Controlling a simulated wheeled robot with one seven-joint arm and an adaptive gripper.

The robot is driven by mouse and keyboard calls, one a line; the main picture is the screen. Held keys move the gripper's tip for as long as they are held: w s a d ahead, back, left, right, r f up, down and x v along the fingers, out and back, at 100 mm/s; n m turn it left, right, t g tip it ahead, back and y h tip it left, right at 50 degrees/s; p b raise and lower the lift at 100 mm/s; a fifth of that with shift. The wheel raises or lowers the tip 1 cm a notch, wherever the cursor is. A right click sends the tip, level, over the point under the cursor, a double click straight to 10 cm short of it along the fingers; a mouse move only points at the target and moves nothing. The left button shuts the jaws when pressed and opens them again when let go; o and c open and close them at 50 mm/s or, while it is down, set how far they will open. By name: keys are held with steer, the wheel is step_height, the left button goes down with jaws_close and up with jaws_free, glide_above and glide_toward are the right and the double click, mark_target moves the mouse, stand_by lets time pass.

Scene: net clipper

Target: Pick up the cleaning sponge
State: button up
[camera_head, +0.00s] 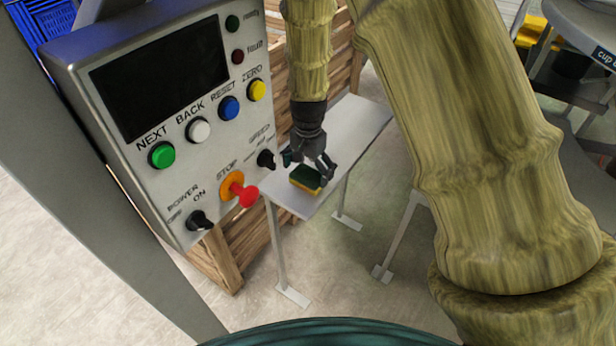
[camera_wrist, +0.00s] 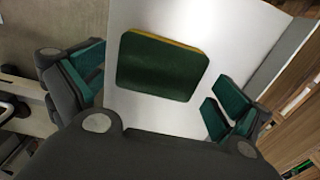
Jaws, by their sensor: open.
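The cleaning sponge (camera_head: 305,180) is a small block with a green top and yellow sides. It lies near the front end of a narrow white table (camera_head: 350,128). In the wrist view the sponge (camera_wrist: 161,66) shows its green face between my gripper's fingers, slightly beyond their tips. My gripper (camera_head: 308,163) is open and empty just above and behind the sponge. Its green finger pads (camera_wrist: 155,95) stand apart on both sides of the sponge in the wrist view. I see no contact with it.
A grey control box (camera_head: 170,110) with buttons and a red stop knob (camera_head: 246,194) stands close on the left. A wooden crate (camera_head: 222,262) is behind and below it. A blue crate (camera_head: 45,18) is at the upper left. Grey round-topped furniture (camera_head: 580,30) stands at the right.

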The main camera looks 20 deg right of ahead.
mark_target(308, 175)
steer(key=shift+f, duration=1.1)
steer(key=shift+s, duration=0.1)
steer(key=c, duration=0.5)
steer(key=shift+c, duration=0.2)
steer(key=shift+r, duration=0.2)
step_height(308, 175, up, 10)
steer(key=shift+f+b, duration=0.15)
steer(key=shift+b, duration=0.55)
steer(key=shift+o, duration=0.7)
steer(key=c, duration=0.4)
